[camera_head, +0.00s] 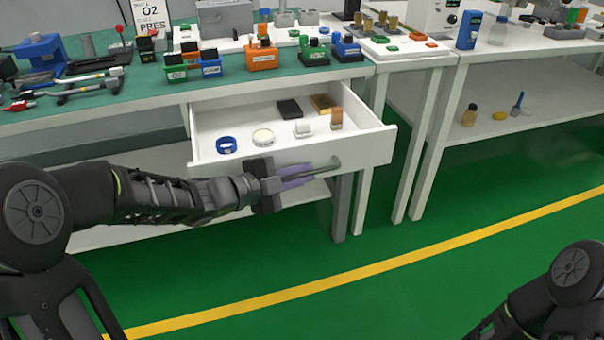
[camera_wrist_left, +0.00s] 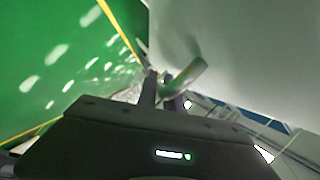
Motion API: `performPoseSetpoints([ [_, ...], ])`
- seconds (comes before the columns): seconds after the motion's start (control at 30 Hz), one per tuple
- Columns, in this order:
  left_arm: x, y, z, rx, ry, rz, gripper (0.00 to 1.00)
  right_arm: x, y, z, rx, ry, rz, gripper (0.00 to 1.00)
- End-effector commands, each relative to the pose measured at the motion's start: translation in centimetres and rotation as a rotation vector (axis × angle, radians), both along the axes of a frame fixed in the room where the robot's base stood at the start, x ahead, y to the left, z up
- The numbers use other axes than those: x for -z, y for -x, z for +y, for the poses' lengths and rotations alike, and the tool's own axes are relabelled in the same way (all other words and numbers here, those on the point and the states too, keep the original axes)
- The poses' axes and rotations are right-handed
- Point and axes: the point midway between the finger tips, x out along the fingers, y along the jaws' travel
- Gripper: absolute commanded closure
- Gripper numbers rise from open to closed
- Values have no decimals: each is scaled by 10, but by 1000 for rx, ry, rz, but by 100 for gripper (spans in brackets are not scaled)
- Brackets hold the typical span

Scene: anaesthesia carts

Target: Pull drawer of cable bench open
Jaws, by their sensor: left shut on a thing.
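The white drawer (camera_head: 370,150) of the cable bench (camera_head: 120,105) stands pulled out, with its inside showing. It holds a blue ring, a round white item, a small white block, a brown block, a black item and a yellowish box. My left gripper (camera_head: 305,172) is at the front of the drawer, shut on its grey bar handle (camera_head: 325,166). In the left wrist view the fingers (camera_wrist_left: 165,92) close around the handle (camera_wrist_left: 188,76), beside the pale drawer front (camera_wrist_left: 240,50). My right arm shows at the lower right, but its gripper is out of the picture.
Several small orange, green and blue boxes (camera_head: 262,56) stand on the green bench top. A second white bench (camera_head: 535,45) stands to the right, with bottles on its lower shelf. The green floor (camera_head: 400,290) with its yellow line is clear in front.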

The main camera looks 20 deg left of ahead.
Motion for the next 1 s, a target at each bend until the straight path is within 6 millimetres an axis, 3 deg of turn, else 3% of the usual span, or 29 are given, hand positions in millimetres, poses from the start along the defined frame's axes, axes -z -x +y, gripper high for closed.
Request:
performPoseSetpoints([
  [0.17,0,0,0,-1,0,0,100,0,0,0,0,0,0,64],
  [0.2,0,0,0,-1,0,0,88,0,0,0,0,0,0,64],
  [0.3,0,0,0,-1,0,0,80,0,0,0,0,0,0,64],
  [0.67,-2,4,4,-2,-1,0,80,-2,0,0,0,0,0,64],
  [1.0,-14,42,35,-4,1,-1,80,-14,0,0,-1,0,0,64],
])
